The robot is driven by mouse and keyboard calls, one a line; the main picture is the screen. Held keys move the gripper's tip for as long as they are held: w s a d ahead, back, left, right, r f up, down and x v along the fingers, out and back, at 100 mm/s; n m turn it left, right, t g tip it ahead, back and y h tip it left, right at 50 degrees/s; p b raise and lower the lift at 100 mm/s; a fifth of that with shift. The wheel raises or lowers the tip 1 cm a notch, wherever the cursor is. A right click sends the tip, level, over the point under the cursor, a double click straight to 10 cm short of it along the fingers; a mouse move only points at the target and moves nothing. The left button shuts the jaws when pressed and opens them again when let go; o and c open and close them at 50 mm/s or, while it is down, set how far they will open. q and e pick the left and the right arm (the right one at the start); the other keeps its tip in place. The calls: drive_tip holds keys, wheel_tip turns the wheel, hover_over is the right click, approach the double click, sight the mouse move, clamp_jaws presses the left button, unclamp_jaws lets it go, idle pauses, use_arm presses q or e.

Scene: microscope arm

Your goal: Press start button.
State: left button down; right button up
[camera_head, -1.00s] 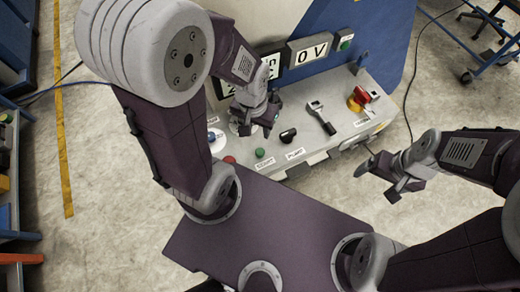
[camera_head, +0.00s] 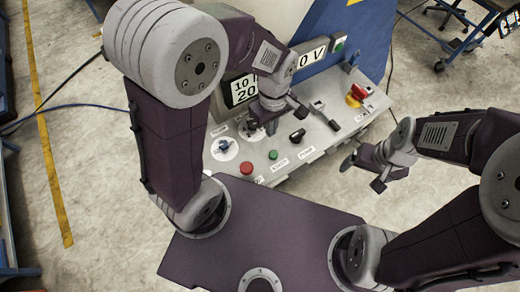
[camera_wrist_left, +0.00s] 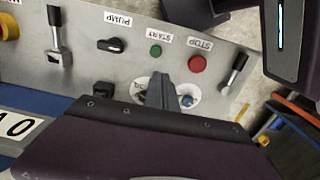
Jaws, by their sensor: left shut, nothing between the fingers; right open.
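The green start button (camera_head: 273,155) sits on the grey control panel beside the red stop button (camera_head: 246,168). In the left wrist view the green button (camera_wrist_left: 155,51), labelled START upside down, lies between the PUMP knob and the red button (camera_wrist_left: 198,63). My left gripper (camera_head: 271,127) is shut and empty over the panel, behind the green button in the head view. Its fingertips (camera_wrist_left: 160,76) appear just below the green button in the wrist view, with a gap in the picture; their height above the panel is unclear. My right gripper (camera_head: 362,172) is open, in front of the panel's right part.
A black PUMP knob (camera_head: 297,136) stands right of the green button. A blue switch on a white dial (camera_head: 223,147) is at the left. A lever (camera_head: 325,115) and a red-and-yellow switch (camera_head: 356,94) stand further right. Display screens rise behind the panel.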

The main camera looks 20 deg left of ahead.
use_arm(q)
drive_tip(key=w+d, duration=0.1)
drive_tip(key=d, duration=0.2)
hover_over(274, 154)
wheel_tip(274, 154, down, 10)
drive_tip(key=shift+r, duration=0.2)
drive_tip(key=f, duration=0.4)
drive_tip(key=shift+a+f, duration=0.15)
drive_tip(key=shift+a, duration=0.05)
drive_tip(key=shift+d+f, duration=0.15)
drive_tip(key=shift+f, duration=0.05)
use_arm(e)
drive_tip(key=shift+w+d+f, duration=0.4)
drive_tip(key=shift+w+d, duration=0.1)
drive_tip(key=shift+d, duration=0.25)
